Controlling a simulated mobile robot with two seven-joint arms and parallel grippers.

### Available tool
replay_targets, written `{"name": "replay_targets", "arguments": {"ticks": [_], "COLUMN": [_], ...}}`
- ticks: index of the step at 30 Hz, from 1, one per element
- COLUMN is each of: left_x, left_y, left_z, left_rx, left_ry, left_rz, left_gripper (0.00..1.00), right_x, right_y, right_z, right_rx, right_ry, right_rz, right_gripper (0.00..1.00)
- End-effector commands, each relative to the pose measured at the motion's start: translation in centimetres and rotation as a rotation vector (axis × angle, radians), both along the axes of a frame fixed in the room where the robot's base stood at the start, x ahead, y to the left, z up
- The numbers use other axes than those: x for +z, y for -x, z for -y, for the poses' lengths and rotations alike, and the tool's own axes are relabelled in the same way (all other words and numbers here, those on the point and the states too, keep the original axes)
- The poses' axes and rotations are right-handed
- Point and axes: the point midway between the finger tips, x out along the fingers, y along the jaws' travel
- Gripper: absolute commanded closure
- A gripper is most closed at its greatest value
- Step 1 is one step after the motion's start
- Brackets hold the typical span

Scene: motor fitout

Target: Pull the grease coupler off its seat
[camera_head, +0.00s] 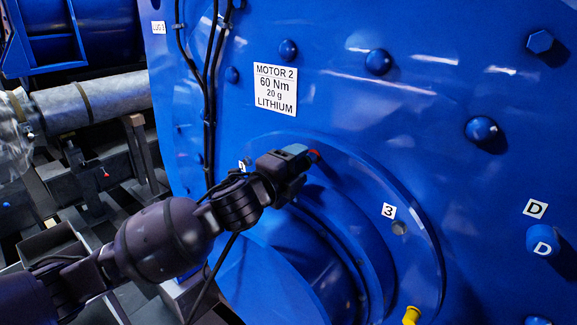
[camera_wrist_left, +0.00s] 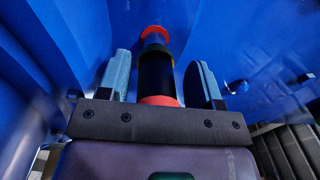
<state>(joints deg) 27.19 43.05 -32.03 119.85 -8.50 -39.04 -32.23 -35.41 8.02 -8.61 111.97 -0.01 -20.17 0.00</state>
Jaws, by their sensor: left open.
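The grease coupler, a dark cylinder with red ends (camera_wrist_left: 156,75), stands between the two fingers of my left gripper (camera_wrist_left: 162,72) in the left wrist view. The fingers are open, with a gap on each side of the coupler. The seat behind the coupler is mostly hidden. My right gripper is not in view.
The blue motor face (camera_head: 330,110) carries bolts, a "MOTOR 2" label (camera_head: 275,89) and black cables (camera_head: 208,100). A yellow cap (camera_head: 411,315) sits at the bottom. A bolt lies beside label 3 (camera_head: 389,211). A grey pipe (camera_head: 95,100) runs at left.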

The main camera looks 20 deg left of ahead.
Motion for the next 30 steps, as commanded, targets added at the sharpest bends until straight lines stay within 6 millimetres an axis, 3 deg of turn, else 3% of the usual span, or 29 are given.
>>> {"name": "replay_targets", "arguments": {"ticks": [1,26,30], "left_x": [0.48,0.01,-0.01], "left_y": [-0.81,-0.80,-0.80], "left_z": [-0.17,-0.12,-0.11], "left_rx": [0.010,0.010,0.010], "left_ry": [0.002,0.002,0.002], "left_rz": [0.008,0.005,0.004], "left_gripper": [0.41,0.41,0.61], "right_x": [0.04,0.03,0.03], "right_y": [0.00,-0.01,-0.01], "right_z": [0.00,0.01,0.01], "right_rx": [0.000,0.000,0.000], "right_ry": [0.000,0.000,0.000], "right_rz": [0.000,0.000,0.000], "right_gripper": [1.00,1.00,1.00]}}
